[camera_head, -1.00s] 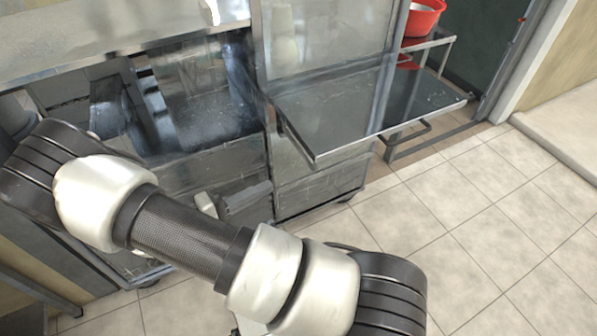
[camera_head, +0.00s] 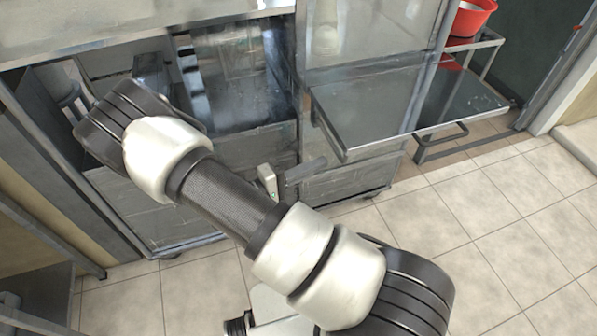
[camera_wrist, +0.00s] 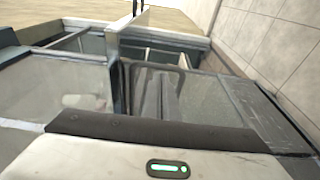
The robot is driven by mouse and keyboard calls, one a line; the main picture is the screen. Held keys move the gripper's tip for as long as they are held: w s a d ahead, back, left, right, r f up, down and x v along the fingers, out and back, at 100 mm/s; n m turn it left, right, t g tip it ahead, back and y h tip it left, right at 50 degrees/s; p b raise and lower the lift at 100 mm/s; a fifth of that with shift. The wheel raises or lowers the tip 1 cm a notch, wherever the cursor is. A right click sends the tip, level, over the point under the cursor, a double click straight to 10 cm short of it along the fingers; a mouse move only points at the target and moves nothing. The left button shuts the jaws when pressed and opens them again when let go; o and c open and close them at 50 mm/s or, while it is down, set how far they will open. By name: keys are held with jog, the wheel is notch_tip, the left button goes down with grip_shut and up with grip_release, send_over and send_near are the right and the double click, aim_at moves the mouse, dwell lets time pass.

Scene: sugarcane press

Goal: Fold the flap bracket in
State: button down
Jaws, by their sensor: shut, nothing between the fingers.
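The flap (camera_head: 375,112) is a flat metal shelf sticking out level from the press cabinet's right part in the head view. A dark loop-shaped bar (camera_head: 443,137), possibly its bracket, shows low at its right edge. In the wrist view a dark U-shaped frame (camera_wrist: 152,80) shows in the middle; I cannot tell if it is the same bar. My gripper (camera_head: 320,163) is shut and empty, just left of the flap's near corner and apparently lower. Contact cannot be made out. The wrist view shows its pale body with a green light at the bottom.
The steel cabinet (camera_head: 345,180) stands behind my gripper. A metal rack (camera_head: 475,105) holding a red bowl (camera_head: 470,18) is at right, beside the flap. A worktop (camera_head: 130,22) runs along the upper left. The tiled floor (camera_head: 480,225) in front is clear.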

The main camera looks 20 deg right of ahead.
jog(key=x, duration=0.6)
jog(key=shift+a, duration=0.1)
